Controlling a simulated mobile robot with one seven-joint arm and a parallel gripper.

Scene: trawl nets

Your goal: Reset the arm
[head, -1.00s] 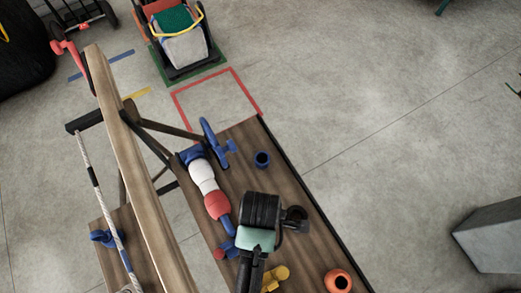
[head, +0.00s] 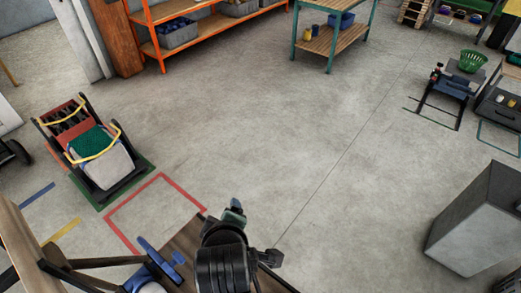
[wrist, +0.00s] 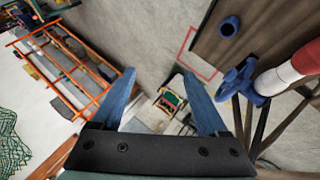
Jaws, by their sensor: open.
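My gripper (wrist: 159,73) shows in the wrist view with its two blue fingers spread apart and nothing between them. Beyond the fingers are the concrete floor and a small cart, well apart from them. In the head view my arm stands at the bottom centre over the end of a wooden bench (head: 183,242); the fingers do not show clearly there.
In the wrist view a blue cup (wrist: 229,27) and a blue clamp (wrist: 238,84) are at right, by a red and white roll (wrist: 290,72). The head view shows a cart (head: 95,155), an orange shelf (head: 150,50), a grey box (head: 475,225) and open floor between.

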